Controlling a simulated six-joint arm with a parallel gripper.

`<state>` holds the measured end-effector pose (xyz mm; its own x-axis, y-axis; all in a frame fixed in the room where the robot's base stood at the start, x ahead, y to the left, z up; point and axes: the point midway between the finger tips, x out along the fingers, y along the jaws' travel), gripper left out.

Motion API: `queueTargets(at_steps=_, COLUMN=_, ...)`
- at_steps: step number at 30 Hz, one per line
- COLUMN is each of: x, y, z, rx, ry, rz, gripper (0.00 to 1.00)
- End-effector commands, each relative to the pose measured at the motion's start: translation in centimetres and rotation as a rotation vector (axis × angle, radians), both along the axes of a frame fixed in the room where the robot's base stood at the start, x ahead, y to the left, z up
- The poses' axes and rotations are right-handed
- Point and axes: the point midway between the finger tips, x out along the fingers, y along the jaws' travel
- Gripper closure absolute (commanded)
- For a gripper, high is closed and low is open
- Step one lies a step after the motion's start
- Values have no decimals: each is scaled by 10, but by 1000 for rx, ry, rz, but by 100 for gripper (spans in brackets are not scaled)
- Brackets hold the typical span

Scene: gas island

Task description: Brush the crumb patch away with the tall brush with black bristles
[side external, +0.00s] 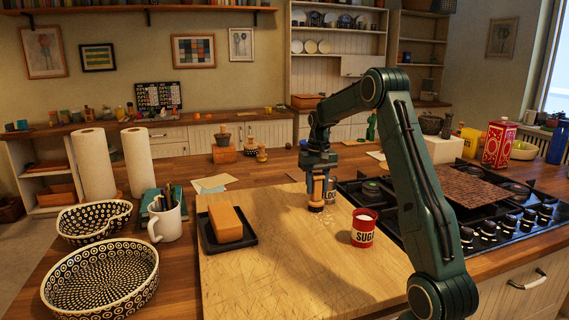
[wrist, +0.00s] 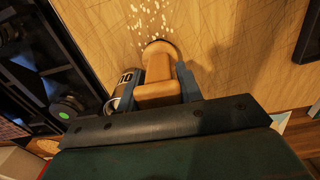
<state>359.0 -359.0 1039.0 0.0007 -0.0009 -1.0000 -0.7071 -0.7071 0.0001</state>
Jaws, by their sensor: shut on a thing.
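My gripper (side external: 318,182) is shut on the tall brush (side external: 316,205), which has a wooden handle and dark bristles. The brush stands roughly upright, low over the wooden board; I cannot tell whether the bristles touch it. The crumb patch (side external: 328,222) is a scatter of pale specks on the board beside the brush. In the wrist view the crumbs (wrist: 151,20) lie just beyond the brush head.
A flour tin (side external: 331,188) stands close behind the brush, and a red sugar tin (side external: 363,230) stands to its right. A black tray (side external: 247,240) with an orange block is on the left of the board (side external: 300,270). The gas hob (side external: 400,205) is at the right. The board's front is clear.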

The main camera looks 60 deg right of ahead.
Motion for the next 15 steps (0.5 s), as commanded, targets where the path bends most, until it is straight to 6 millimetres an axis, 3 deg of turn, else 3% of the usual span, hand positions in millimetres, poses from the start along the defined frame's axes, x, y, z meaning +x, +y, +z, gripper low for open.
queueTargets(at_steps=15, x=-9, y=9, z=-2, rx=5, ry=5, rz=0, gripper=86)
